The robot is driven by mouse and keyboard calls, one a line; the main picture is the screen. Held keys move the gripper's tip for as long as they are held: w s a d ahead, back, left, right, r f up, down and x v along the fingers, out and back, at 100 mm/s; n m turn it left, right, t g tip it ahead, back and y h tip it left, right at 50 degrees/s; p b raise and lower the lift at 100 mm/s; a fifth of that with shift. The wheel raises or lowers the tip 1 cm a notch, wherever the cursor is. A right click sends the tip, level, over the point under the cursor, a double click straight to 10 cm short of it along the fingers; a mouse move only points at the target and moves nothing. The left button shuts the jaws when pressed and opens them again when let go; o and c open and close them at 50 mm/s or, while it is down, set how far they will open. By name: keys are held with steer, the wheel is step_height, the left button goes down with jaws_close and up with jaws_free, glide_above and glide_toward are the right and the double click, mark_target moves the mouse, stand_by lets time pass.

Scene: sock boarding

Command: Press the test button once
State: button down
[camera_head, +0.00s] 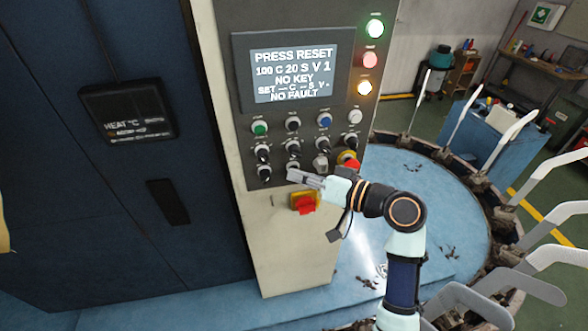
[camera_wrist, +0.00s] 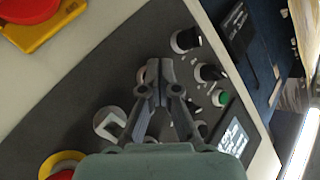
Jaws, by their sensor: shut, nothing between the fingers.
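The control panel (camera_head: 310,125) carries rows of buttons and knobs below a lit screen. Its top button row has a green button (camera_head: 260,128), a black button (camera_head: 293,123), a blue button (camera_head: 325,119) and a white button (camera_head: 355,116). Labels are too small to read, so I cannot tell which is the test button. My gripper (camera_head: 294,175) is shut and empty, its fingertips in front of the lower knobs. In the wrist view, my gripper (camera_wrist: 158,72) points at the panel and partly hides a pale round control. Contact cannot be told. The green button also shows there (camera_wrist: 223,98).
The screen (camera_head: 293,75) reads "PRESS RESET", "NO KEY" and "NO FAULT". A red emergency stop (camera_head: 352,165) sits right of my fingertips. A red switch on a yellow plate (camera_head: 305,205) is just below them. White sock boards (camera_head: 525,213) ring the blue turntable at right.

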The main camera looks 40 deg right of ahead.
steer(key=shift+s, duration=0.1)
steer(key=shift+s+a+p, duration=0.35)
steer(key=shift+s+a, duration=0.1)
steer(key=shift+s, duration=0.15)
steer(key=s+a, duration=0.1)
steer(key=s+p, duration=0.1)
steer(key=s, duration=0.1)
steer(key=s+a, duration=0.1)
steer(key=shift+s+a+p, duration=0.15)
steer(key=shift+a+p, duration=0.15)
steer(key=shift+p, duration=0.05)
stand_by(0.7)
